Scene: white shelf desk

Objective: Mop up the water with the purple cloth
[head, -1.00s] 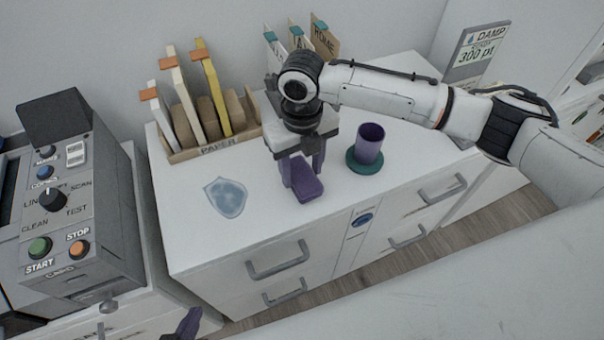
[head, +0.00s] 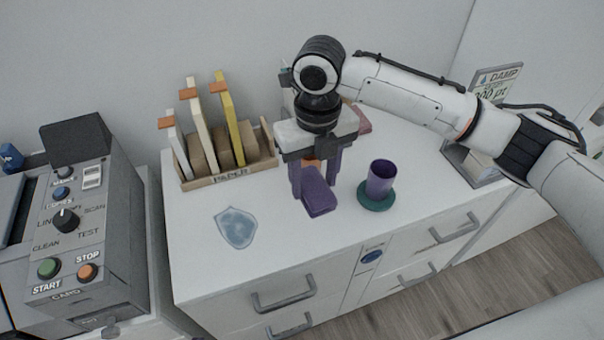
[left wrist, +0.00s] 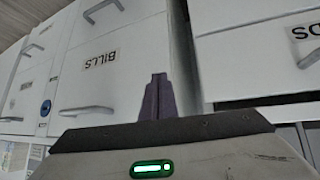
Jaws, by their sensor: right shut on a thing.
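The water is a pale blue puddle (head: 237,228) on the white desktop (head: 205,268), near its front left. My right gripper (head: 318,180) is shut on the purple cloth (head: 319,193), to the right of the puddle and apart from it. The cloth hangs between the dark purple fingers and seems to be above the desktop; the exact gap is hard to judge. My left gripper (left wrist: 158,97) shows only in the left wrist view, fingers together and empty, before white drawer fronts.
A purple cup (head: 381,178) stands on a green coaster (head: 376,196) right of the cloth. A paper rack (head: 230,176) is behind the puddle. A grey machine (head: 85,235) stands at left. Desktop between puddle and cloth is clear.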

